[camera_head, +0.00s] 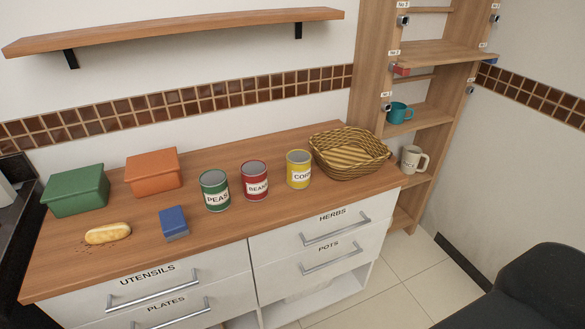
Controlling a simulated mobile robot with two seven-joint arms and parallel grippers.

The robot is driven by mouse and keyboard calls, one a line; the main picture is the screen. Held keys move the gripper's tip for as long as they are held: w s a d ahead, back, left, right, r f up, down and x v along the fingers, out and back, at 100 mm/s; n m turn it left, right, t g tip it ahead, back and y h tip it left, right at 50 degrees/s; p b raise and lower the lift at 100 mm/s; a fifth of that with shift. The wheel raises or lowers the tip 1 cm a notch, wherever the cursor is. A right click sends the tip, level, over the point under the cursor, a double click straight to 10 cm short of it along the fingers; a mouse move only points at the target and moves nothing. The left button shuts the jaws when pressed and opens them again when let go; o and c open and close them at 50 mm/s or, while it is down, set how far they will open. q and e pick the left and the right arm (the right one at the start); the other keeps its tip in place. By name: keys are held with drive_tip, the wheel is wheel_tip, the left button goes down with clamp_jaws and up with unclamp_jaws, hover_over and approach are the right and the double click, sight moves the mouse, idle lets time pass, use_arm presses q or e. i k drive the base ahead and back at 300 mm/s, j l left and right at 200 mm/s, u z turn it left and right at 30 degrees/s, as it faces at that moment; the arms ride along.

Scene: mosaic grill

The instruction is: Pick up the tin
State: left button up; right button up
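Three tins stand upright in a row on the wooden counter in the head view. The green tin (215,191) is labelled PEAS. The red tin (255,181) in the middle is labelled BEANS. The yellow tin (298,169) on the right is labelled CORN and stands just left of the basket. The tins are apart from each other. Neither of my grippers is in view.
On the wooden counter (75,262) are a wicker basket (350,136), a green box (77,192), an orange box (153,171), a blue box (174,222) and a bread roll (107,233). A wall shelf (180,30) hangs above. A dark chair (535,290) stands front right.

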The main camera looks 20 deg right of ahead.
sight(299, 161)
drive_tip(key=z, duration=1.05)
